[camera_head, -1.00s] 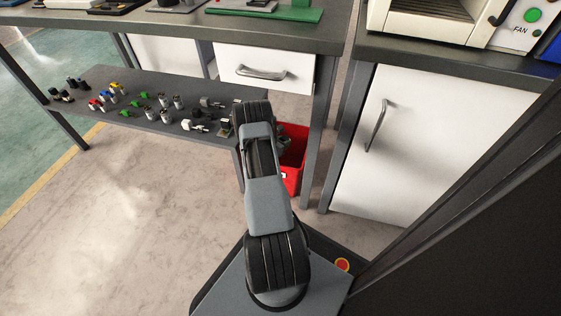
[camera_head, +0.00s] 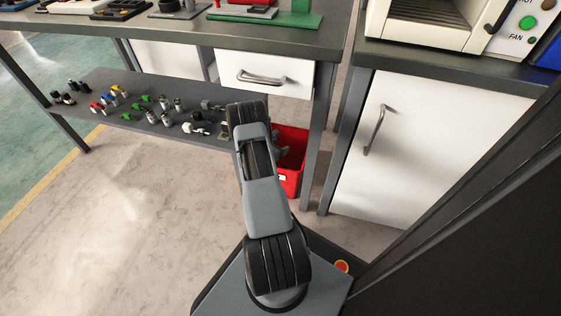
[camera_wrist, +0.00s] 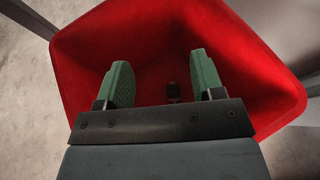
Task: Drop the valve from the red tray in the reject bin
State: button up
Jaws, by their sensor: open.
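The red bin (camera_head: 297,184) stands on the floor beside the shelf's right end, partly hidden behind my arm. In the wrist view the bin (camera_wrist: 75,47) opens wide below my gripper (camera_wrist: 160,62). Its two green fingers are spread apart with nothing between them, over the bin's opening. A small dark object, possibly the valve (camera_wrist: 174,92), lies deep in the bin, seen past the fingers; its shape is too small to be sure. A red item, possibly the red tray (camera_head: 256,13), shows at the top edge on the worktop.
The low shelf (camera_head: 105,84) holds several small coloured and metal fittings. A white drawer (camera_head: 285,72) with a handle is above the bin. A white cabinet (camera_head: 430,150) is on the right. The floor (camera_head: 110,210) at left is clear.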

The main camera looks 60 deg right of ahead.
jog(key=p+v, duration=0.3)
jog(key=v, duration=0.8)
jog(key=shift+p, duration=0.35)
jog(key=shift+r, duration=0.1)
